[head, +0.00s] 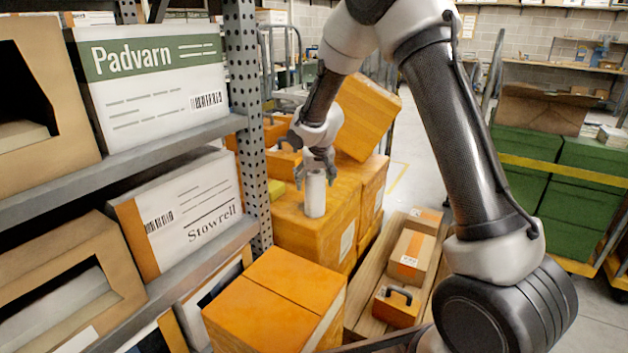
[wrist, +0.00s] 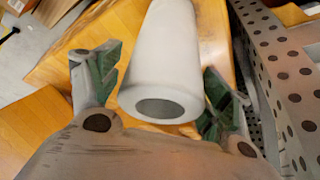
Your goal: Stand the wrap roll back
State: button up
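The white wrap roll (head: 315,194) stands upright on an orange box (head: 291,228) in the head view. In the wrist view the wrap roll (wrist: 168,62) shows its hollow end towards my camera, between the two fingers. My gripper (head: 316,171) is just above and around the top of the roll. In the wrist view my gripper (wrist: 160,88) has its fingers spread wide, with a gap seen on each side of the roll. The lower end of the roll is out of the wrist view.
A perforated rack post (head: 246,120) stands close left of my gripper, with shelves of cartons beside it. A tilted orange box (head: 367,115) is behind. A wooden pallet or cart (head: 373,283) with small boxes is at right. Open floor lies further right.

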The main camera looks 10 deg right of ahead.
jog(key=s+d+r, duration=0.2)
jog(key=s+r, duration=0.3)
jog(key=r, duration=0.3)
jog(key=s+d+r, duration=0.3)
jog(key=s+r, duration=0.2)
jog(key=r, duration=0.3)
jog(key=s+d+r, duration=0.1)
jog(key=s+d, duration=0.2)
jog(key=s, duration=0.7)
jog(key=s+d+r, duration=0.2)
jog(key=s+d, duration=0.1)
jog(key=s, duration=0.8)
jog(key=s+d+r, duration=0.1)
jog(key=s+d, duration=0.2)
jog(key=s, duration=0.7)
jog(key=shift+s+d+r, duration=0.15)
jog(key=shift+s+d, duration=0.05)
jog(key=shift+d, duration=0.15)
